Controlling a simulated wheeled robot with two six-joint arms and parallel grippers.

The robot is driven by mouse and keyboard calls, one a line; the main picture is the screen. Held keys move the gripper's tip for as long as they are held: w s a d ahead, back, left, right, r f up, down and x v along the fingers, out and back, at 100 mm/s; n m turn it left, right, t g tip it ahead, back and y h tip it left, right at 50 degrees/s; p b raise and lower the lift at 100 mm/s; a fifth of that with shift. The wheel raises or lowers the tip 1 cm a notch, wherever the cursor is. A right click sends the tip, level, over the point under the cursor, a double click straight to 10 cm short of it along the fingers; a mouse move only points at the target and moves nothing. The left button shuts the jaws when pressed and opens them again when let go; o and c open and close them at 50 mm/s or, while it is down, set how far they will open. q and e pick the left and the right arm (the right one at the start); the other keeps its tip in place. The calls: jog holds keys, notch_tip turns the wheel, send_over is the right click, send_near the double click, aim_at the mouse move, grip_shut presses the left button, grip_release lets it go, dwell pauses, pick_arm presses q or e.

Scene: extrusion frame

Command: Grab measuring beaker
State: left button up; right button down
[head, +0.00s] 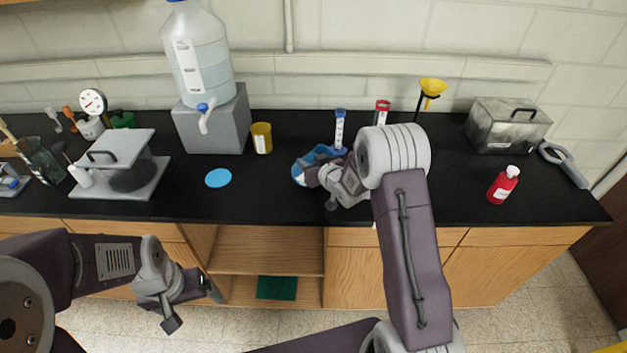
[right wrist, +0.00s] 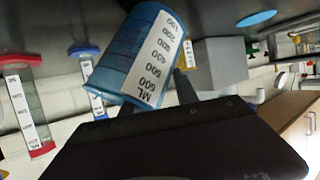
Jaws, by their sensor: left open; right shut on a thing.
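The blue measuring beaker (head: 300,172) is at the middle of the black bench, partly hidden by my right gripper (head: 318,185). In the right wrist view the beaker (right wrist: 125,50) is translucent blue with a white ML scale label, and it looks tilted in that view. My right gripper is shut on it. I cannot tell whether its base touches the bench. My left gripper (head: 193,308) is open and empty, low in front of the cabinet, away from the beaker.
Close behind the beaker stand a blue-topped cylinder (head: 339,130) and a red-topped cylinder (head: 381,112). A yellow cup (head: 261,138), a grey block (head: 212,125) with a water jug (head: 198,55), and a flat blue disc (head: 218,178) are to the left. A red bottle (head: 503,186) stands right. Bench is clear between.

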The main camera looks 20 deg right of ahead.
jog(key=shift+s+d+f, duration=0.1)
jog(key=shift+s+f, duration=0.1)
jog(key=shift+f, duration=0.25)
jog(key=shift+w+d+r, duration=0.1)
jog(key=shift+w+r, duration=0.2)
jog(key=shift+r, duration=4.95)
